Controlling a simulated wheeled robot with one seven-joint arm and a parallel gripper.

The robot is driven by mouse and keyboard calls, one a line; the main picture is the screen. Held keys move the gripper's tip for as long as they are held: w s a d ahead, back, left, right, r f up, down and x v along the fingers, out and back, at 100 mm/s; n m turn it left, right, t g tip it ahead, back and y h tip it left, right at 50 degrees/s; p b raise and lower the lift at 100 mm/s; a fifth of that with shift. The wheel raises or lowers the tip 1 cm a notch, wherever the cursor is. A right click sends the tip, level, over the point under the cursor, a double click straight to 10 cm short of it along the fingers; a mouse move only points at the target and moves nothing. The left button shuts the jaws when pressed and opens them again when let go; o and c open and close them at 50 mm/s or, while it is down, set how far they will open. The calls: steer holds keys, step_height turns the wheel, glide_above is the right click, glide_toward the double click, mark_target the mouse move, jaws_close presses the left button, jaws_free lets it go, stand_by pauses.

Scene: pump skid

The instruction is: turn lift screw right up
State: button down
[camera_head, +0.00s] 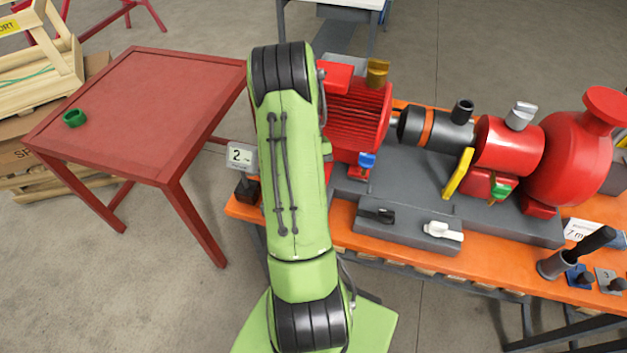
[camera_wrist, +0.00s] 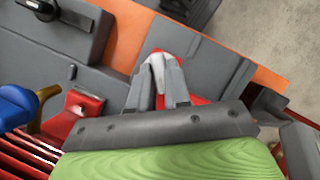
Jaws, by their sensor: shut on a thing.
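My gripper (camera_wrist: 160,92) shows in the wrist view, its two grey fingers shut on a white knob (camera_wrist: 157,62). The knob sits over a red foot (camera_wrist: 166,101) on the grey skid base (camera_wrist: 212,92), and the fingers cover part of both. No label on the knob can be read, so I cannot confirm it is the right lift screw. A blue knob (camera_wrist: 17,106) stands to the left, and it also shows in the head view (camera_head: 367,160) beside the red motor (camera_head: 358,112). In the head view my arm hides the gripper and the held knob.
A yellow lever (camera_head: 457,173) and a green knob (camera_head: 500,187) are farther right. A sign marked 2 (camera_head: 241,156) stands left of my arm. The red table (camera_head: 150,110) is mostly clear.

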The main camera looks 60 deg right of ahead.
steer(key=m+t, duration=0.1)
steer(key=m, duration=0.2)
steer(key=m+t+y, duration=0.1)
steer(key=m, duration=0.2)
steer(key=shift+s+d+m+p, duration=0.1)
steer(key=shift+s+m+p, duration=0.1)
steer(key=shift+m+p, duration=0.1)
steer(key=m+t+p, duration=0.1)
steer(key=m, duration=0.2)
steer(key=m+t+p, duration=0.1)
steer(key=m, duration=0.2)
steer(key=shift+s+t, duration=0.15)
steer(key=shift+t, duration=0.25)
steer(key=c, duration=1.1)
jaws_free()
steer(key=p+v, duration=0.2)
steer(key=v, duration=1.3)
steer(key=shift+s+r, duration=0.1)
steer(key=shift+r, duration=0.25)
